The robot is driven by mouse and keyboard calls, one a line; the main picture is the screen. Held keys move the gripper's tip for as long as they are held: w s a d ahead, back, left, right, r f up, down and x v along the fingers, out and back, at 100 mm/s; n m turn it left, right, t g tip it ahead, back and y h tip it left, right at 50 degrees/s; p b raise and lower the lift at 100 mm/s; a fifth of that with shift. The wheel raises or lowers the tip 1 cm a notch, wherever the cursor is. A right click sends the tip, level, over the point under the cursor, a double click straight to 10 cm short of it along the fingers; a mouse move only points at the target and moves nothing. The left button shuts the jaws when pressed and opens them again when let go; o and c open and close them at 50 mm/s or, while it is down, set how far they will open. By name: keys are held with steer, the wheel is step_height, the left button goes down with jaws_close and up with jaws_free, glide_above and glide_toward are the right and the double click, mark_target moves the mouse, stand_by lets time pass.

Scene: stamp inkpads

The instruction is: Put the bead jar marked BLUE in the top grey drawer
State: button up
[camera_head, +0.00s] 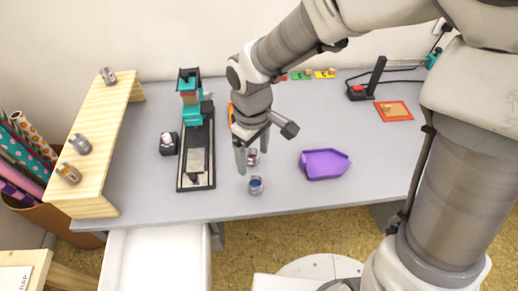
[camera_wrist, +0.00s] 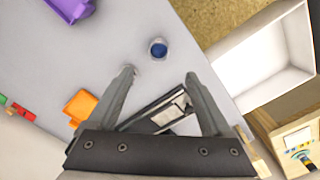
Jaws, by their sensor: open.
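A small clear jar with blue contents (camera_head: 256,186) stands upright near the table's front edge; it also shows in the wrist view (camera_wrist: 158,49), beyond my fingertips. I cannot read any marking on it. A second small jar with reddish contents (camera_head: 253,157) stands just behind it, close to my fingers; in the wrist view my left finger mostly hides it. My gripper (camera_head: 253,150) is open and empty above the table, pointing down, just behind the blue jar. A pale, empty open drawer (camera_head: 160,262) sticks out below the table's front edge; it also shows in the wrist view (camera_wrist: 268,58).
A wooden shelf (camera_head: 103,140) with three jars stands at the left. A black and teal stamping device (camera_head: 197,150) stands left of my gripper. A purple tray (camera_head: 324,163) lies to the right. An orange-rimmed pad (camera_head: 394,111) lies farther right. The tabletop between them is clear.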

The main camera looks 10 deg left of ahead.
mark_target(255, 181)
step_height(255, 181, down, 12)
steer(key=b, duration=0.3)
steer(key=shift+w+d+f+b, duration=0.1)
steer(key=shift+f+b, duration=0.05)
steer(key=shift+b, duration=0.2)
jaws_close()
stand_by(0.3)
